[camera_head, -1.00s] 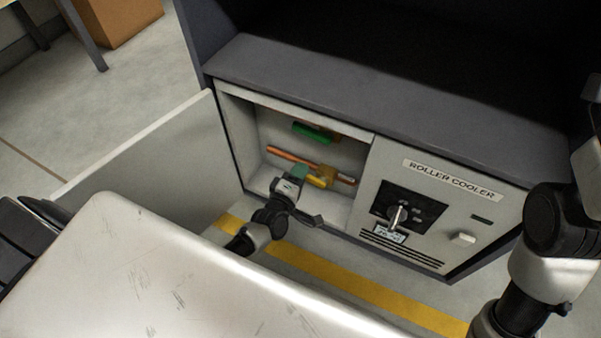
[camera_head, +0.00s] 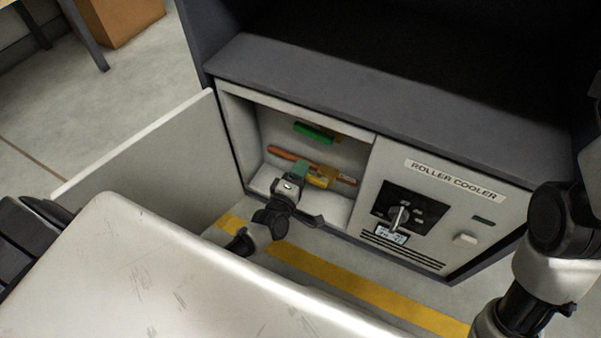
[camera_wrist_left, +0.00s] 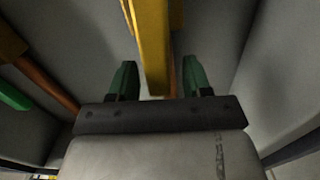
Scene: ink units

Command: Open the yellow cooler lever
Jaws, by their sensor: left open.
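The yellow cooler lever (camera_head: 319,180) is inside the open left compartment of the cabinet, in front of a copper pipe (camera_head: 287,154). In the left wrist view the yellow lever (camera_wrist_left: 151,45) comes down from the top edge, between the green fingers. My left gripper (camera_head: 300,171) reaches into the compartment right at the lever, and hides part of it. In the left wrist view my left gripper (camera_wrist_left: 159,80) is open, with a gap on each side of the lever. My right arm shows at the right edge of the head view, its gripper out of sight.
A green lever (camera_head: 313,132) sits higher in the compartment. The compartment's door (camera_head: 150,150) stands open at the left. To the right is the "ROLLER COOLER" panel (camera_head: 455,180) with a metal switch (camera_head: 399,217) and a white knob (camera_head: 465,239). The floor has a yellow stripe (camera_head: 370,292).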

